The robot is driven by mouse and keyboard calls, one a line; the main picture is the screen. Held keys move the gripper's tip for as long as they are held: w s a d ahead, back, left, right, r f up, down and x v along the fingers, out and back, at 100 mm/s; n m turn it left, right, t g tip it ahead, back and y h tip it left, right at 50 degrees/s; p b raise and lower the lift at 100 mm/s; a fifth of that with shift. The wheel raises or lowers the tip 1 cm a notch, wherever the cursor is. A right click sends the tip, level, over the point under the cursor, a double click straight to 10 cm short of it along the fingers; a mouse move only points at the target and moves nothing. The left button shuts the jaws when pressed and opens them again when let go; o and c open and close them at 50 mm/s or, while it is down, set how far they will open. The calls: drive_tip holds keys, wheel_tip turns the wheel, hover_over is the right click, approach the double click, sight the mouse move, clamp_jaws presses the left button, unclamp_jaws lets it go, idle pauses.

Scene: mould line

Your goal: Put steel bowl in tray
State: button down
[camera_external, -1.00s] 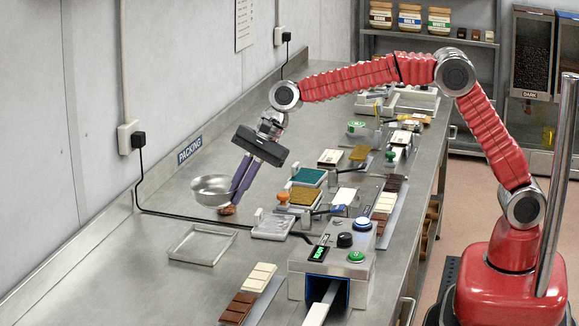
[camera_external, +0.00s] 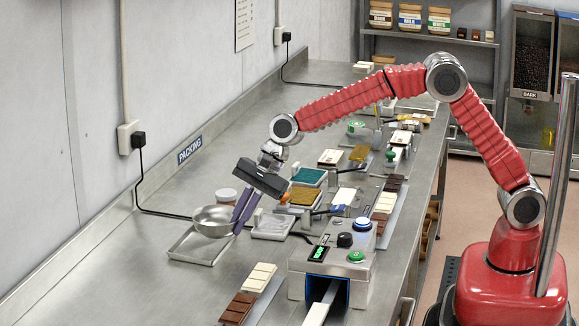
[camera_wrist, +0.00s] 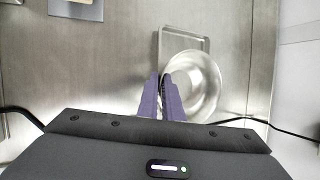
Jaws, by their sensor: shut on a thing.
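The steel bowl (camera_external: 211,222) is round and shiny, and hangs roughly level over the back part of the tray. My gripper (camera_external: 239,226) has its purple fingers shut on the bowl's right rim. The tray (camera_external: 187,258) is a shallow, empty metal tray on the bench, partly covered by the bowl. In the wrist view the bowl (camera_wrist: 208,88) lies to the right of the gripper fingers (camera_wrist: 163,82) and overlaps the tray (camera_wrist: 183,42). I cannot tell exactly how high the bowl is above the tray.
A small jar (camera_external: 226,196) stands just behind the bowl. A white mould (camera_external: 271,226) lies right of my gripper. The control box (camera_external: 332,262) and chocolate bars (camera_external: 249,288) are nearer the front. A black cable runs along the wall side. The bench left of the tray is clear.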

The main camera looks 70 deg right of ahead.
drive_tip(key=shift+f, duration=0.5)
drive_tip(key=c, duration=1.9)
unclamp_jaws()
drive_tip(key=shift+r, duration=0.45)
drive_tip(key=v, duration=1.1)
drive_tip(key=shift+s+d+r, duration=0.15)
drive_tip(key=shift+s+r, duration=0.05)
drive_tip(key=shift+r, duration=0.15)
